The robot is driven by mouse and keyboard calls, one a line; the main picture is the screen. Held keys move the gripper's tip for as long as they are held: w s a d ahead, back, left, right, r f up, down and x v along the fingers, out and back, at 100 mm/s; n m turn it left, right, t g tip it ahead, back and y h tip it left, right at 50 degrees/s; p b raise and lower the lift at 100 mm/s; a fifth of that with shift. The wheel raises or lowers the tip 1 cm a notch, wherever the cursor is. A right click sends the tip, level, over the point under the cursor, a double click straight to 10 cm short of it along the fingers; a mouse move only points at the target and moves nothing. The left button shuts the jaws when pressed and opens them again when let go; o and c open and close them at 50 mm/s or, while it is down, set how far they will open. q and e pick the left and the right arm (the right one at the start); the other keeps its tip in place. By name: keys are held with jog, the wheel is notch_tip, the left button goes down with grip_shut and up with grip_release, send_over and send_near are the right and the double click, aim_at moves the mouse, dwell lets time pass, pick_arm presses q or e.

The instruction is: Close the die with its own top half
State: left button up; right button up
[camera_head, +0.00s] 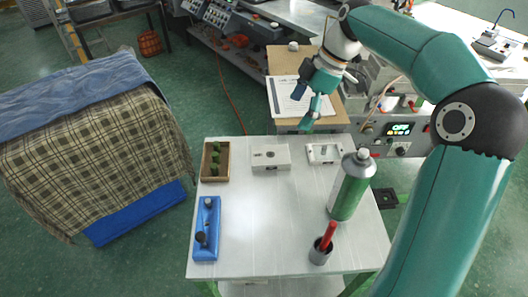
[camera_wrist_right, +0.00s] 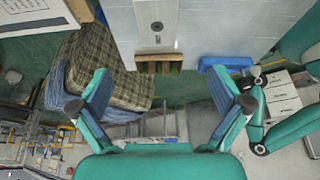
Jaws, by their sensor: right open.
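A pale die block (camera_head: 270,157) with a small dark hole in its top lies at the back middle of the white table. It also shows at the top of the right wrist view (camera_wrist_right: 155,22). To its right is a flat white die half (camera_head: 325,153), open upward with a grey recess. My right gripper (camera_head: 307,106) is open and empty, above and beyond the table's back edge, apart from both pieces. In the right wrist view its two fingers (camera_wrist_right: 158,80) stand wide apart. My left gripper is not in the head view.
A wooden box with green pieces (camera_head: 215,161) stands left of the block. The table's middle is clear. A machine (camera_head: 400,130) stands behind.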

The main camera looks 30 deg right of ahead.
send_over(271, 154)
jog(key=s+d, duration=0.2)
jog(key=f, duration=1)
jog(key=shift+w+a, duration=0.2)
jog(key=shift+a, duration=0.05)
jog(key=p+x, duration=0.1)
jog(key=x, duration=0.3)
jog(key=shift+w+f, duration=0.2)
jog(key=shift+w, duration=0.05)
jog(key=shift+w+a+f, duration=0.1)
jog(key=shift+w+f, duration=0.05)
jog(key=shift+f, duration=0.4)
jog(key=c, duration=1.4)
jog(key=shift+r, duration=0.1)
notch_tip(271, 154, up, 19)
jog(key=shift+r+p, duration=0.1)
jog(key=shift+p, duration=0.2)
jog(key=shift+c, duration=0.2)
jog(key=s+d+f, duration=0.3)
jog(key=d+f, duration=0.2)
jog(key=d, duration=0.2)
jog(key=s+d+f, duration=0.3)
jog(key=d+f, duration=0.1)
jog(key=d, duration=0.3)
jog(key=shift+s+f+p, duration=0.35)
jog(key=shift+f, duration=0.05)
